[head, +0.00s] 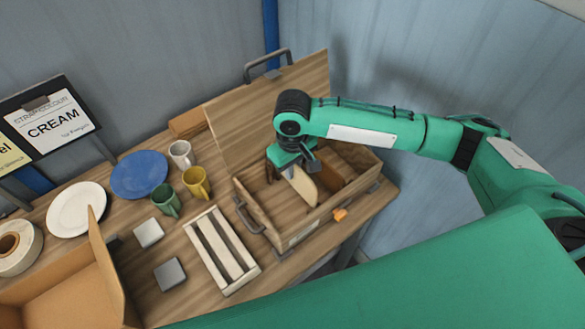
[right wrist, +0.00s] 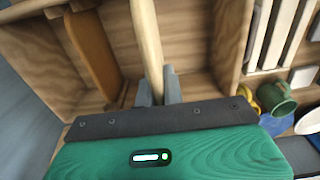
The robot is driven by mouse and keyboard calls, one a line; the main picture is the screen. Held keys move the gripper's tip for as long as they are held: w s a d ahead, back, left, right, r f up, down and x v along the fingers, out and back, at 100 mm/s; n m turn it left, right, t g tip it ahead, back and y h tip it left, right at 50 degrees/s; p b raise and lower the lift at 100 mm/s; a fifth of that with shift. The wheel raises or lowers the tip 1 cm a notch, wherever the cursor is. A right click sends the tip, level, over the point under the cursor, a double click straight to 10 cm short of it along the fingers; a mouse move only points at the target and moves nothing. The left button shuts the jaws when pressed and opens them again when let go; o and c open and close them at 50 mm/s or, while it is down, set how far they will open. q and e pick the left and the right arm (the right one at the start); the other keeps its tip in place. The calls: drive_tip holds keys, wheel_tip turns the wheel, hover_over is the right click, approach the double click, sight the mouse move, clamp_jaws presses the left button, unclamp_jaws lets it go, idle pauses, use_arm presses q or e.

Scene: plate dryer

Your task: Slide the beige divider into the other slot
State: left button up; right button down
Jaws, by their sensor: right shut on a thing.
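The open wooden box (head: 262,217) stands on the table with its lid (head: 235,120) raised. The beige divider (head: 302,187) stands inside it, roughly upright; it also shows in the right wrist view (right wrist: 147,40). My right gripper (head: 292,168) reaches down into the box and is shut on the divider's edge, with a grey finger on each side in the right wrist view (right wrist: 159,90). A brown divider (head: 333,181) stands to the right of the beige one, apart from it. I cannot tell whether the beige divider's ends sit in a slot. My left gripper is out of view.
A slatted white wooden rack (head: 222,250) lies just left of the box. A green mug (head: 166,201), a yellow mug (head: 196,182), plates and a cardboard box (head: 75,285) are farther left.

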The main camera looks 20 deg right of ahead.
drive_tip(key=shift+f+b, duration=0.45)
drive_tip(key=shift+f, duration=0.25)
drive_tip(key=shift+f+b, duration=0.7)
drive_tip(key=shift+f, duration=3.05)
drive_tip(key=c, duration=1.5)
unclamp_jaws()
drive_tip(key=shift+o, duration=0.2)
drive_tip(key=shift+r, duration=0.1)
